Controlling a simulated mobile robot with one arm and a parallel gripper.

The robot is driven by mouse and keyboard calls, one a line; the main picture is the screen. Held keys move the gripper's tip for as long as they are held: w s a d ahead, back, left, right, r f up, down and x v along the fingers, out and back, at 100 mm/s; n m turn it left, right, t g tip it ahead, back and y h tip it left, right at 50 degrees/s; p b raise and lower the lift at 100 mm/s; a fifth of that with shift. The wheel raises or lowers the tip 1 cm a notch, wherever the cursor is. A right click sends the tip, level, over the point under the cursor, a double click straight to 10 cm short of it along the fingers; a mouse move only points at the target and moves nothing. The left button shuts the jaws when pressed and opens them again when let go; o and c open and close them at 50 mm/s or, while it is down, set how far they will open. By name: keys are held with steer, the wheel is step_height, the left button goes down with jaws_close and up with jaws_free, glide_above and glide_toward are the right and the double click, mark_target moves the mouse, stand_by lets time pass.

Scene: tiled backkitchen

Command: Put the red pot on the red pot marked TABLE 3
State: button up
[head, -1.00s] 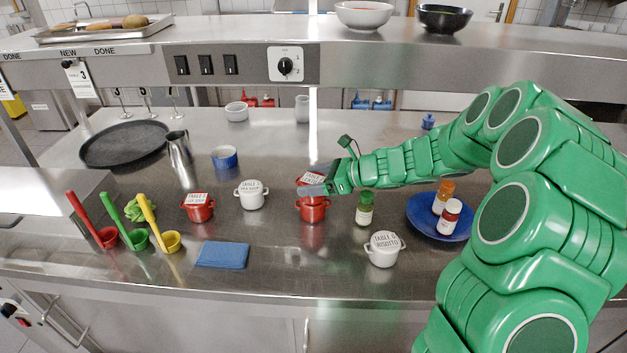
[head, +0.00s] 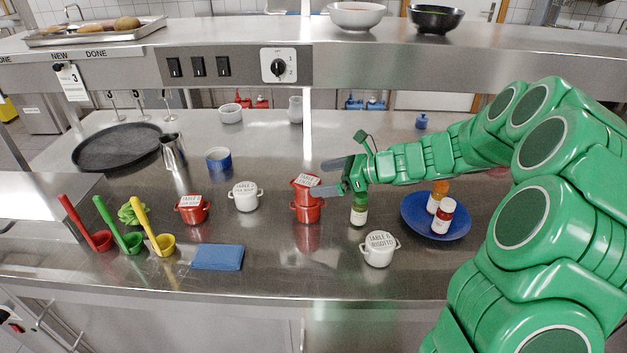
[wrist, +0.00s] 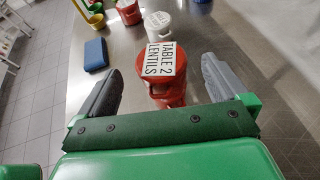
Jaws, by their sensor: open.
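A red pot (head: 306,184) with a white lid label stands upright on top of another red pot (head: 307,212) in the middle of the counter. The upper label reads TABLE 2 LENTILS in the wrist view (wrist: 161,58); the lower pot's label is hidden under it. My gripper (head: 331,177) is open and empty, just right of the upper pot. In the wrist view its fingers (wrist: 160,82) are spread wide, with the stack ahead between them and a gap on each side. Another red pot (head: 192,210) with a label too small to read stands at the left.
White labelled pots stand left of the stack (head: 245,198) and at the front right (head: 378,252). A green-capped bottle (head: 359,210) stands close under my gripper. A blue plate (head: 408,222) holds two bottles. A blue cloth (head: 218,257) lies in front. The raised shelf (head: 400,65) spans the back.

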steer(key=v, duration=0.7)
steer(key=s+a+r+n+g+h, duration=0.1)
steer(key=s+a+n+g+h, duration=0.1)
steer(key=s+n, duration=0.65)
steer(key=s+a+r+n+g+h, duration=0.2)
steer(key=s+a+n+g+h, duration=0.1)
steer(key=s, duration=1)
steer(key=s+d+n+h, duration=0.4)
steer(key=s+d, duration=0.2)
steer(key=s, duration=0.4)
steer(key=s+d+n+h, duration=0.4)
steer(key=s+d, duration=0.3)
steer(key=s, duration=0.3)
steer(key=shift+f+n, duration=0.45)
steer(key=shift+n, duration=0.2)
steer(key=shift+w, duration=0.1)
